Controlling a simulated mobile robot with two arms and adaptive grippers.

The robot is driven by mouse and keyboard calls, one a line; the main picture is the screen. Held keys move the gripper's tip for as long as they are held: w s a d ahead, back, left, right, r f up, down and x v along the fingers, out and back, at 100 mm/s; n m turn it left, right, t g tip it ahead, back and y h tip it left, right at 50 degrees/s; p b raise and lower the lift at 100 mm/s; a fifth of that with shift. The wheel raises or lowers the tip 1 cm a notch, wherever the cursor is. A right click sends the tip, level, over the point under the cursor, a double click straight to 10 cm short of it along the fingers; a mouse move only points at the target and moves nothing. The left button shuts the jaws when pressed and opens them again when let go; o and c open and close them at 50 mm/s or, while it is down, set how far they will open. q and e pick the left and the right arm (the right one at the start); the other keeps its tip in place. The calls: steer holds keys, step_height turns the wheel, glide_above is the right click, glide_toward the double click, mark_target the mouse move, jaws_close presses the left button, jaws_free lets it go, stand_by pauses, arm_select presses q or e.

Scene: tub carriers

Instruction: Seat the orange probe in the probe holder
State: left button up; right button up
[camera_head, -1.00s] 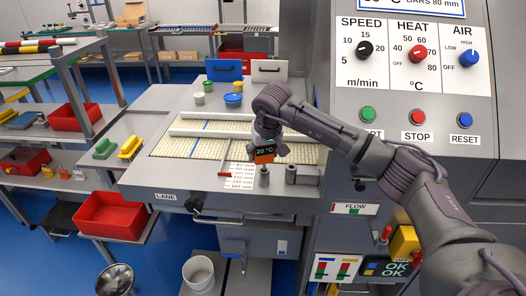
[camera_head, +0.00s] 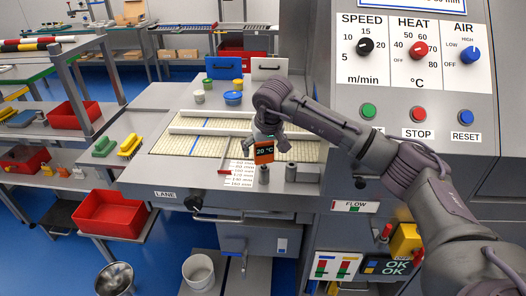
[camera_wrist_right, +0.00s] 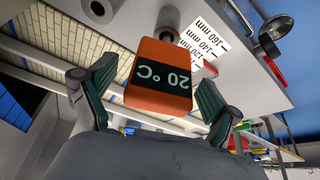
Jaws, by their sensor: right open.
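The orange probe (camera_head: 264,148), with a black "20 °C" display, is upright over a small grey post (camera_head: 264,174) at the front of the belt table. This post looks like the probe holder; whether the probe is fully down in it is hidden. In the right wrist view the orange probe (camera_wrist_right: 158,62) lies between the two green-padded fingers, with a gap visible on each side. My right gripper (camera_head: 270,139) is open around the upper part of the probe. My left gripper is not in view.
A printed mm scale (camera_head: 242,176) lies to the left. Cups and a blue bowl (camera_head: 233,98) stand behind the belt. The control panel (camera_head: 415,90) rises at the right.

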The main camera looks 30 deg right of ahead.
steer(key=v, duration=1)
steer(key=shift+r, duration=0.25)
steer(key=shift+s+a+f, duration=0.1)
